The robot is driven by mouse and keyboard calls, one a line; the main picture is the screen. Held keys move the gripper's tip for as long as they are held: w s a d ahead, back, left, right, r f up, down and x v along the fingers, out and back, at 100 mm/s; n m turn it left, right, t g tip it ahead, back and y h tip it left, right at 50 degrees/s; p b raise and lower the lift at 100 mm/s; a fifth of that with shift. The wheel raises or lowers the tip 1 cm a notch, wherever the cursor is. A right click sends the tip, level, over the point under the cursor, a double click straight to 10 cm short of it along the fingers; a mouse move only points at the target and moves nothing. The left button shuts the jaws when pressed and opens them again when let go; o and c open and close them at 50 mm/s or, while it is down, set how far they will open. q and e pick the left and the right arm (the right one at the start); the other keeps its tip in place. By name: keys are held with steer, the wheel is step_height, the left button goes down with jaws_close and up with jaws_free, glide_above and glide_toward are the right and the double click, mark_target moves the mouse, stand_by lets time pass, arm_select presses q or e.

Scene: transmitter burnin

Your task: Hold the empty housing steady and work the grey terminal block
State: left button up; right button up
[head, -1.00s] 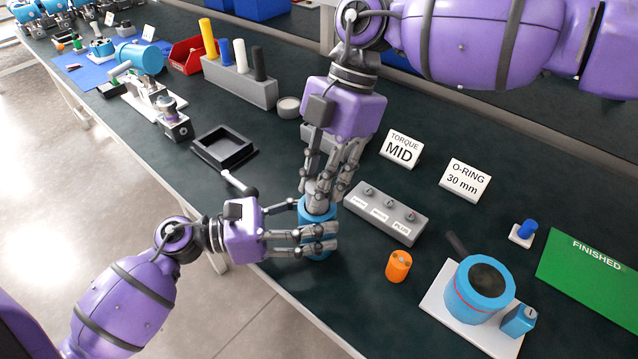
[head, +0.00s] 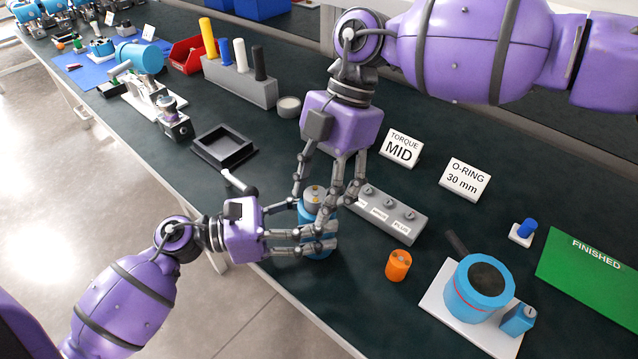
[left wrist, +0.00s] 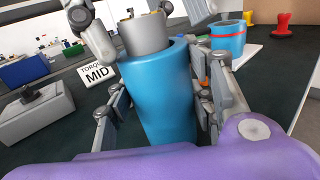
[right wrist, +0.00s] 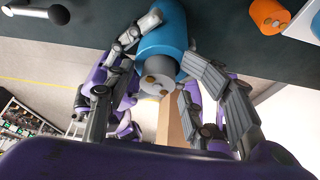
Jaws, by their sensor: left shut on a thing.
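The blue housing (head: 318,246) stands upright near the table's front edge. My left gripper (head: 318,240) is shut around its side, and the left wrist view shows the housing (left wrist: 164,100) between the fingers. The grey terminal block (head: 314,195), with brass-coloured contacts on its end, sits in the housing's mouth and sticks out above the rim. In the right wrist view the block (right wrist: 152,77) lies between the spread fingers. My right gripper (head: 328,198) is open above and around the block, with gaps on the sides. How deep the block sits is hidden.
A grey stand with several labelled knobs (head: 398,224) is just right of the housing. An orange cylinder (head: 398,265) stands in front of it. A blue housing on a white plate (head: 440,299) is further right. A black tray (head: 208,155) and a white-handled tool (head: 238,183) lie to the left.

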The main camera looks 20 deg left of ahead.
arm_select(q)
steer(key=shift+r, duration=0.1)
arm_select(e)
steer(key=shift+w+f, duration=0.1)
steer(key=shift+f, duration=0.05)
steer(key=shift+r, duration=0.25)
steer(key=shift+r, duration=0.3)
steer(key=v, duration=1.2)
steer(key=shift+r, duration=0.3)
arm_select(q)
steer(key=o, duration=1.5)
